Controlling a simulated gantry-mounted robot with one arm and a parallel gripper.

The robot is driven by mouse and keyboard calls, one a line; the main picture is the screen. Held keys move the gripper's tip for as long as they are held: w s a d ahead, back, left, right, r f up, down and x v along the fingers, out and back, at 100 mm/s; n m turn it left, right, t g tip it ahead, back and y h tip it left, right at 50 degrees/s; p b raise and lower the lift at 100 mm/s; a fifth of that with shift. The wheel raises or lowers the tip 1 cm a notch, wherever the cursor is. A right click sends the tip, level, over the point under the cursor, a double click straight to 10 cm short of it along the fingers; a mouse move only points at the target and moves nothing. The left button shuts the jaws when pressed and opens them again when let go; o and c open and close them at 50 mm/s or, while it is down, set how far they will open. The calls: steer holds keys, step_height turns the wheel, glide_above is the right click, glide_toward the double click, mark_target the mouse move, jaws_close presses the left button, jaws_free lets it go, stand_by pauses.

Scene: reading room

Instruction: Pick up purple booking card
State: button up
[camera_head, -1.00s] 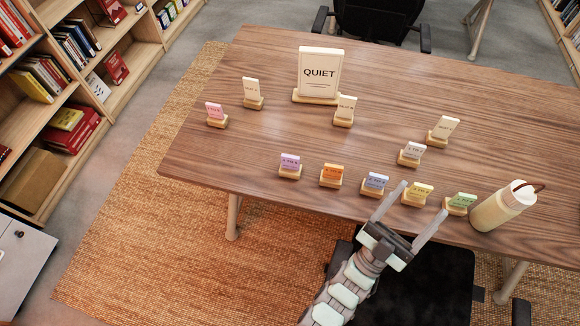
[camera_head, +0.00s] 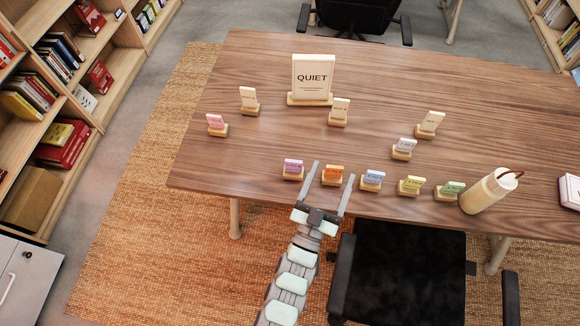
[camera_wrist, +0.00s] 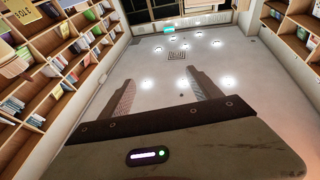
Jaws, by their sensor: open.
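The purple booking card (camera_head: 293,166) stands upright in a small wooden holder near the front edge of the table (camera_head: 250,145), at the left end of the front row. My gripper (camera_head: 333,172) is open and empty at the front edge. Its left fingertip is just right of the purple card, and its fingers lie on either side of the orange card (camera_head: 333,173) in the head view. I cannot tell their height above the table. The wrist view shows my two spread fingers (camera_wrist: 160,85) with nothing between them, and no card.
A pink card (camera_head: 216,123), several pale cards and a QUIET sign (camera_head: 312,76) stand behind. A chair (camera_head: 405,265) is at the front.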

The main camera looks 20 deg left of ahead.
steer(key=a+f+n+g+y+p, duration=0.1)
steer(key=a+f+g+y+p, duration=0.1)
steer(key=a+f+g, duration=0.15)
steer(key=n+g+y+p, duration=0.1)
steer(key=n+g+p, duration=0.1)
steer(key=g, duration=0.3)
glide_toward(293, 166)
steer(key=x, duration=0.5)
steer(key=shift+d+f, duration=0.2)
steer(key=shift+f, duration=0.15)
steer(key=shift+r+x, duration=0.15)
steer(key=shift+x, duration=1.25)
steer(key=shift+r+x, duration=0.2)
steer(key=shift+x, duration=1.25)
steer(key=shift+a, duration=0.15)
steer(key=shift+c, duration=0.4)
jaws_close()
